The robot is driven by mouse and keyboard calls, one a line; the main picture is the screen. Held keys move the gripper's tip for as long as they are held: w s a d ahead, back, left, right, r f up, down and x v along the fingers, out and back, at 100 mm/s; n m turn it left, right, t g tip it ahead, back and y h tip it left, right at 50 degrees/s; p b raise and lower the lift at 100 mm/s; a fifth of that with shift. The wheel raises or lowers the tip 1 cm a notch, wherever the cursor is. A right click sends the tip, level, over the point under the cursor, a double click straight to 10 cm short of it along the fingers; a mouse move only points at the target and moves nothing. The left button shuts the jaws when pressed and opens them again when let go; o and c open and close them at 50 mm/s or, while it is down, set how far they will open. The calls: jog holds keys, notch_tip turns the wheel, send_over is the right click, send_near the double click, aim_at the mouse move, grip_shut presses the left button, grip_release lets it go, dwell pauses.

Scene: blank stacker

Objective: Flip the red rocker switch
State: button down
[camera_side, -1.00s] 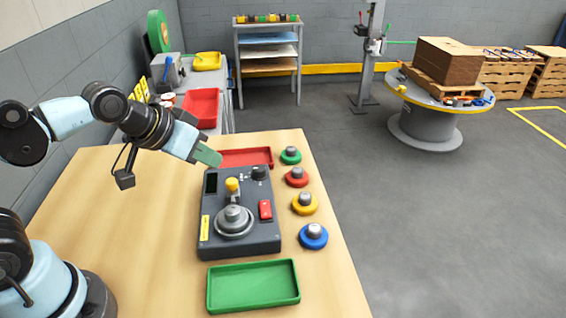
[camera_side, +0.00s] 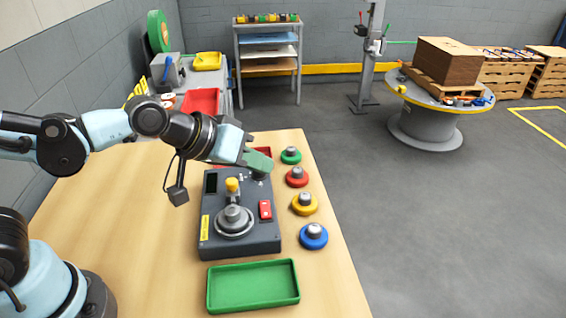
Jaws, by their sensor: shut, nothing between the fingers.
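The red rocker switch (camera_side: 265,209) sits on the right part of the dark grey control box (camera_side: 213,238). It is in plain view, and nothing touches it. My gripper (camera_side: 262,160) is shut and empty, with green fingertips. In the picture it is over the back right of the box, behind the switch and apart from it. It partly covers the black knob (camera_side: 260,175) and the red tray behind.
The box also bears a yellow-topped lever (camera_side: 232,186) and a round grey dial (camera_side: 235,221). Green (camera_side: 291,156), red (camera_side: 297,177), yellow (camera_side: 305,204) and blue (camera_side: 313,237) round pieces line its right. A green tray (camera_side: 253,305) lies in front; a red tray (camera_side: 222,157) is behind.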

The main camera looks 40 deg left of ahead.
aim_at(260, 206)
jog(key=shift+w+a+f, duration=0.15)
jog(key=shift+f, duration=1.1)
jog(key=shift+w+a+f, duration=0.2)
jog(key=shift+f, duration=1.1)
jog(key=shift+w+a+f, duration=0.15)
jog(key=shift+f, duration=1.1)
jog(key=shift+f, duration=0.15)
jog(key=shift+f, duration=0.3)
